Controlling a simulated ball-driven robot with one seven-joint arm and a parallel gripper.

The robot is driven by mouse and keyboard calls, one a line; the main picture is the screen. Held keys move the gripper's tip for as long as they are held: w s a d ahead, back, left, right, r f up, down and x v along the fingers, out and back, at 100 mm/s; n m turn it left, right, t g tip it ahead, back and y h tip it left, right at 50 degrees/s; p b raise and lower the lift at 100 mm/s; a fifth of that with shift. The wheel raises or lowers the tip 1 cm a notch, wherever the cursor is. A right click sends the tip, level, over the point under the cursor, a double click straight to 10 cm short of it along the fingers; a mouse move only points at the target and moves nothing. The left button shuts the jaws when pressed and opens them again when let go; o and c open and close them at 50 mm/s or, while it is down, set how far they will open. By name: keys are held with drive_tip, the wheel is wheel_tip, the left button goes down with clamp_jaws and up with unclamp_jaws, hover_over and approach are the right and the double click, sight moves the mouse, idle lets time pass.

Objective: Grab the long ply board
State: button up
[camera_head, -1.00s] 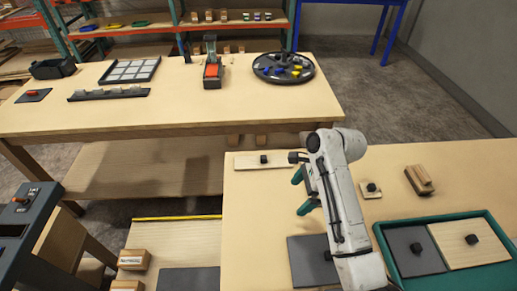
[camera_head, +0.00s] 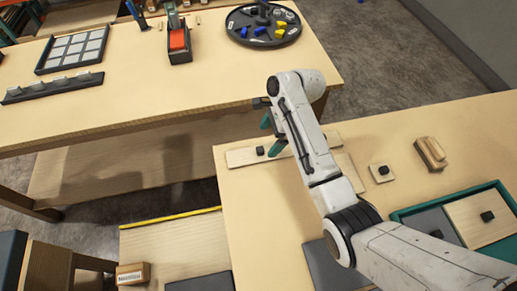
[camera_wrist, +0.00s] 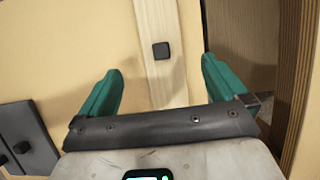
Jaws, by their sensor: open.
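The long ply board (camera_head: 239,157) is a pale flat strip with a dark square knob (camera_head: 260,151), lying near the far left edge of the near table. In the wrist view the board (camera_wrist: 155,24) runs up the middle, with its knob (camera_wrist: 161,50) ahead of the fingers. My gripper (camera_head: 271,134) has green fingers, spread apart and empty. It hangs over the board, close to the knob. In the wrist view the two fingertips (camera_wrist: 161,68) lie on either side of the board. My arm hides part of the board in the head view.
A small ply square (camera_head: 382,172) and a wooden block (camera_head: 431,153) lie to the right. A green-rimmed tray (camera_head: 399,216) holds grey and ply panels. A grey board (camera_head: 322,262) lies at the front. A gap separates this table from the far table (camera_head: 150,100).

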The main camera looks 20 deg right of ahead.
sight(259, 149)
drive_tip(key=shift+p+x, duration=0.3)
drive_tip(key=shift+x, duration=3.45)
drive_tip(key=shift+w, duration=0.2)
drive_tip(key=c, duration=1.2)
drive_tip(key=shift+r, duration=0.5)
wheel_tip(259, 149, up, 2)
drive_tip(key=shift+d+r+b, duration=0.1)
drive_tip(key=shift+r+b, duration=0.1)
drive_tip(key=shift+b, duration=0.1)
drive_tip(key=s+d+r+p, duration=0.1)
drive_tip(key=s+d+r, duration=0.2)
drive_tip(key=s+d+r+p, duration=0.1)
drive_tip(key=s+d+r, duration=0.2)
drive_tip(key=s, duration=0.1)
drive_tip(key=s+d+r, duration=0.3)
drive_tip(key=shift+s+r+p, duration=0.3)
drive_tip(key=shift+p, duration=0.1)
